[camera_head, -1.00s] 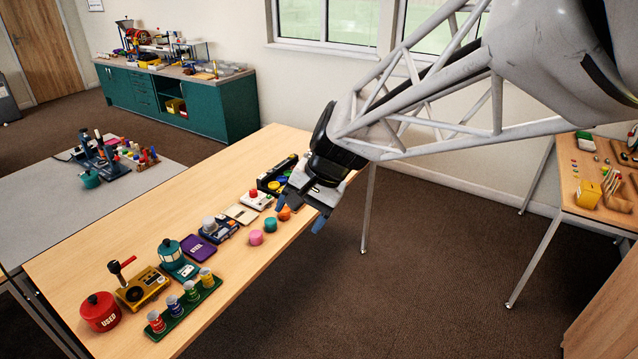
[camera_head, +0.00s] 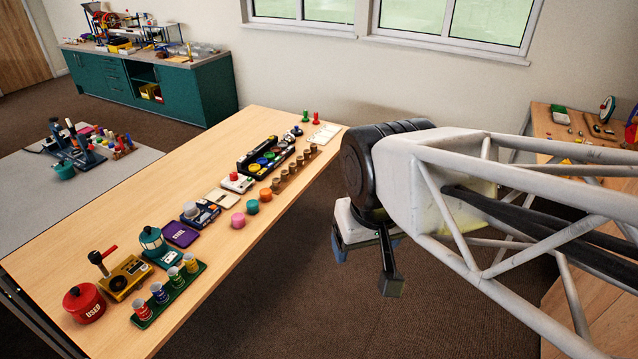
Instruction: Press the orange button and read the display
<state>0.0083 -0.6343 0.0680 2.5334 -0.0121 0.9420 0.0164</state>
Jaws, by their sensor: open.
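My gripper (camera_head: 366,266) is open and empty, right of the table, over the floor and apart from everything on the table.
The wooden table (camera_head: 110,210) has free room along its left side. Several brown cylinders (camera_head: 292,170) line its right edge. A red pot (camera_head: 84,303), a yellow box with a lever (camera_head: 128,277) and a green rack of cans (camera_head: 168,293) stand at the near end.

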